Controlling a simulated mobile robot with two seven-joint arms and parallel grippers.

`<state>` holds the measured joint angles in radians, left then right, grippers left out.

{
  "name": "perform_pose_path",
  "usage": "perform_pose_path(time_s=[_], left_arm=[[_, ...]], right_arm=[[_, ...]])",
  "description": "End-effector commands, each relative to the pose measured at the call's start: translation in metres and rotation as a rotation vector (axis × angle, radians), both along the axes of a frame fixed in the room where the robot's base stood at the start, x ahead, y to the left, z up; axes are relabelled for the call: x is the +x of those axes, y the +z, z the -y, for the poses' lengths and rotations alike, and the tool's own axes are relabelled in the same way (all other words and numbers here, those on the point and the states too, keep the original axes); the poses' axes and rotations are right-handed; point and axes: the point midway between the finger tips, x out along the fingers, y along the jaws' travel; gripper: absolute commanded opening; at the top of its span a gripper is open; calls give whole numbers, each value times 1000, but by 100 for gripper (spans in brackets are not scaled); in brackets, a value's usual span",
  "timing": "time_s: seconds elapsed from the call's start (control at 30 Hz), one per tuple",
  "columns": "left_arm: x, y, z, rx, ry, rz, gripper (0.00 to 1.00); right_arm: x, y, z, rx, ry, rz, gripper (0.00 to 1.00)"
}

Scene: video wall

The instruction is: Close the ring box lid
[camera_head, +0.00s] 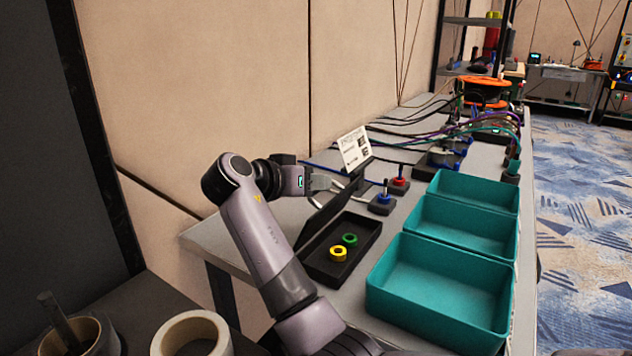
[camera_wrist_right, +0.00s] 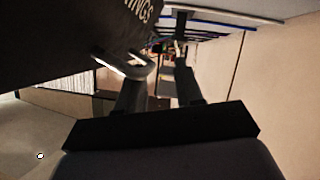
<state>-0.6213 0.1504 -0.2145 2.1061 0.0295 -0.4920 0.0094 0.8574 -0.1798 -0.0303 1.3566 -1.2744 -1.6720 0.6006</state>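The ring box (camera_head: 368,243) is a shallow black tray on the grey table in the head view. A green ring (camera_head: 349,240) and a yellow ring (camera_head: 338,254) lie inside it. Its dark lid (camera_head: 322,212) stands raised along the box's left side, tilted. My right gripper (camera_head: 338,183) is at the outer, wall side of the lid, near its far upper end. In the right wrist view the lid (camera_wrist_right: 75,35) carries light lettering. The right gripper's fingers (camera_wrist_right: 155,66) are apart with nothing between them. One fingertip overlaps the lid's edge; contact is unclear. My left gripper is out of view.
Teal bins (camera_head: 440,293) stand right of the box. A white card (camera_head: 354,148) and posts with a blue (camera_head: 383,200) and a red ring (camera_head: 399,182) stand beyond it. Cables run along the back. The panelled wall (camera_head: 200,90) is close on the left.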

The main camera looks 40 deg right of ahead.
Motion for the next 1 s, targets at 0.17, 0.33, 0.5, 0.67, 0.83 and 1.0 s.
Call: perform_pose_path(time_s=[0.17, 0.33, 0.5, 0.67, 0.83, 1.0], left_arm=[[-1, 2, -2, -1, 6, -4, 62], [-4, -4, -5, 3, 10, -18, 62], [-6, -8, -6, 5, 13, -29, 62], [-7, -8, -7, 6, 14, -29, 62], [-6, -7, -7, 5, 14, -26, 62], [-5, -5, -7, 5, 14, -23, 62]], right_arm=[[-7, 14, -29, 1, 3, 2, 36], [-12, 20, -45, 1, 4, 1, 36], [-13, 22, -49, -1, 2, 2, 36], [-13, 22, -49, -1, 2, 2, 36], [-13, 22, -49, 0, 2, 2, 36], [-13, 21, -49, 0, 2, 2, 36]])
